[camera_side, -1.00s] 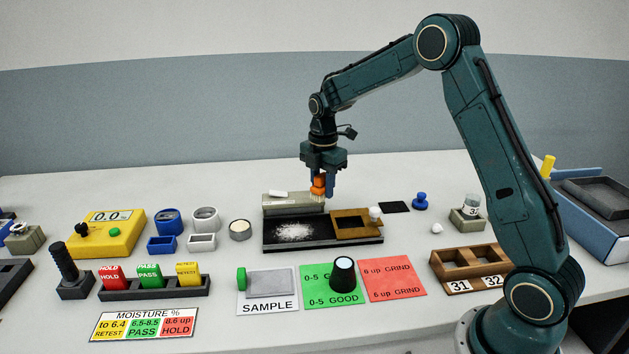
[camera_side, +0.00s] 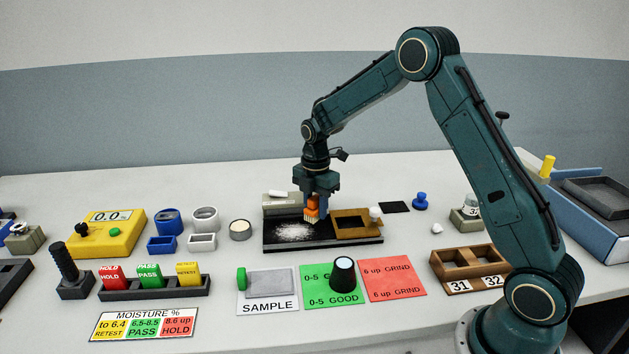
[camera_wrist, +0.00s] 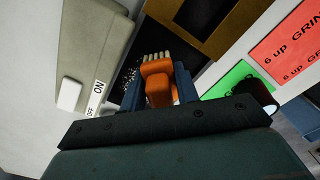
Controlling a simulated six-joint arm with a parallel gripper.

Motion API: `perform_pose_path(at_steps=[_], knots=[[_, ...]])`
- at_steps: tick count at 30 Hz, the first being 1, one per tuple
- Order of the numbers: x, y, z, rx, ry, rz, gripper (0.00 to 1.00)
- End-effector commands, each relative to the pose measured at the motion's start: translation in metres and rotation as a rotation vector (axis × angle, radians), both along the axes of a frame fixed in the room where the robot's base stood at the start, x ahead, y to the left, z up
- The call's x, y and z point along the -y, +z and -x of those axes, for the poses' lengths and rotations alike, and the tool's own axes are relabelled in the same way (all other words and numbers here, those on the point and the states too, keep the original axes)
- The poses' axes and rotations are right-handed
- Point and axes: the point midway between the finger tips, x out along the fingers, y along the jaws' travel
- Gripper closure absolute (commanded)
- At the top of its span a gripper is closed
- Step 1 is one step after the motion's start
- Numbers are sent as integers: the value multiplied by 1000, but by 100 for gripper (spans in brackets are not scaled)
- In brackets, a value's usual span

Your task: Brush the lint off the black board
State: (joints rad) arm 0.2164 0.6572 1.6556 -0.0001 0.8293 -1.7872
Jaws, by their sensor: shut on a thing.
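The black board (camera_side: 277,246) lies mid-table, and a patch of white lint (camera_side: 297,231) covers part of its left half. My gripper (camera_side: 315,204) is shut on an orange brush (camera_side: 311,207), bristles down, over the board just right of and behind the lint. In the wrist view the brush (camera_wrist: 157,82) sits between my fingers with its pale bristles (camera_wrist: 157,56) toward the black board (camera_wrist: 128,62). White specks show left of the bristles. Whether the bristles touch the board, I cannot tell.
A brown frame (camera_side: 358,231) with a white knob (camera_side: 375,212) lies on the board's right part. A grey-beige block (camera_side: 281,207) stands behind the board. In front are the SAMPLE card (camera_side: 268,307), a green card (camera_side: 318,298) bearing a black cylinder (camera_side: 343,273), and a red card (camera_side: 391,277).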

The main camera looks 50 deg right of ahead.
Motion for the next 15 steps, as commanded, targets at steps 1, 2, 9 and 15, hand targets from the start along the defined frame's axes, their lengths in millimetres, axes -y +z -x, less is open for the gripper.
perform_pose_path(at_steps=[1,2,9,15], knots=[[0,-5,1,-2,0,0,88],[0,-8,0,-1,0,0,88],[0,-33,1,-3,0,-1,88],[-12,-38,-12,2,3,0,91]])
